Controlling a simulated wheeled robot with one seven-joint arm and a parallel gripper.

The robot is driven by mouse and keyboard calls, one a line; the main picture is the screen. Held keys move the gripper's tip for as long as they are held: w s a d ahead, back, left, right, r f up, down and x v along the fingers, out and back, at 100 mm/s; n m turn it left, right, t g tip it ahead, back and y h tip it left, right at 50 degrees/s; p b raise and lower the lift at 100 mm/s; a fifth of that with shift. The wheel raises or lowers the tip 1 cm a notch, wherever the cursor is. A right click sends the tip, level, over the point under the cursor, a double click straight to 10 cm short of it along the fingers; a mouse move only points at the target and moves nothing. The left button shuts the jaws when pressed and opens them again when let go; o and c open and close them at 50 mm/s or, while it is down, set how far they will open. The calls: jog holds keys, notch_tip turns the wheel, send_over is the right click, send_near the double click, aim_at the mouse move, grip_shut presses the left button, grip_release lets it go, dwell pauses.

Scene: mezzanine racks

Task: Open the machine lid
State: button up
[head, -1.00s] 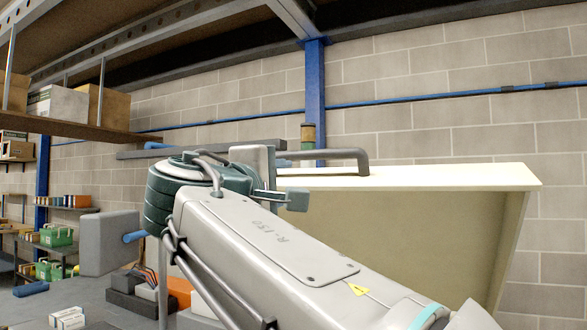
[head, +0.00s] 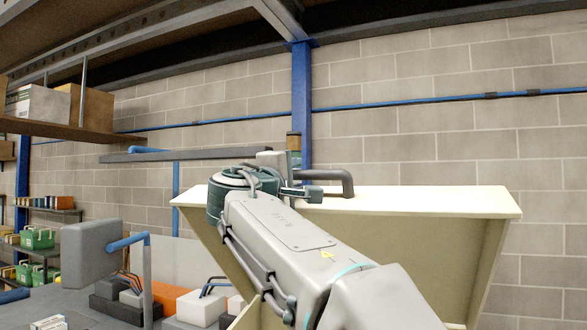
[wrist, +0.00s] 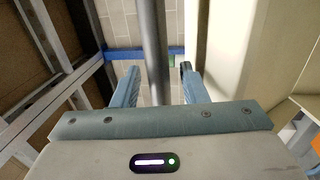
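The cream machine lid (head: 430,203) stands raised in the head view, its hollow inner side towards me and flanges at its sides. A grey bar handle (head: 347,183) sits on its top edge. My gripper (head: 287,191) is at the left end of this handle, partly hidden by my own wrist. In the wrist view, the two blue-grey fingers (wrist: 160,82) are apart, with the handle bar (wrist: 152,45) running between them. Gaps show on both sides of the bar. The lid also shows at the right of the wrist view (wrist: 229,60). My arm hides the lid's lower middle.
A grey box on a blue bent arm (head: 88,254) stands at the left. Low blocks and bins (head: 200,308) lie below the lid. A shelf with cartons (head: 38,103) hangs at upper left. A blue post (head: 301,110) and block wall are behind.

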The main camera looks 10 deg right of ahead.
jog(key=shift+w+d, duration=0.15)
jog(key=shift+w, duration=0.05)
